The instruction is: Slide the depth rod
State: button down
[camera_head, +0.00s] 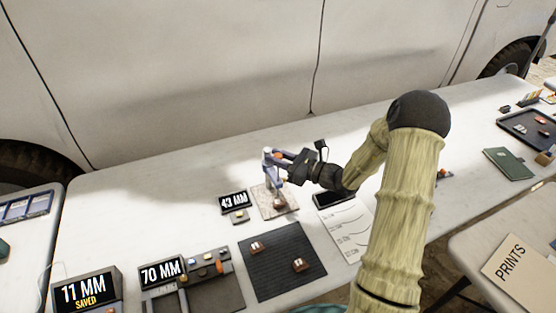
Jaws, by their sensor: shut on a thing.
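A depth gauge stand (268,181) rises from a pale base plate (288,209) near the middle of the table. A small brown piece (279,204) sits on the plate below it. The gauge's display (235,201) to the left reads 43 MM. My gripper (276,160) reaches in from the right and is shut at the upper part of the stand, by a small orange part. It appears to hold the depth rod, but the fingers hide the rod and the exact contact.
A dark mat (283,275) with two small brown pieces lies in front. Displays reading 70 MM (162,271) and 11 MM SAVED (85,291) stand front left. A paper sheet (347,238) and dark device (333,198) lie right of the stand. A white vehicle is behind.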

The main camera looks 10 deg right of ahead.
jog(key=shift+r, duration=0.15)
jog(key=c, duration=1.3)
grip_release()
jog(key=shift+s+d, duration=0.1)
jog(key=b+v, duration=0.1)
jog(key=v, duration=1.6)
jog(key=shift+s+d+b, duration=0.1)
jog(key=shift+s+b, duration=0.05)
jog(key=shift+b, duration=0.15)
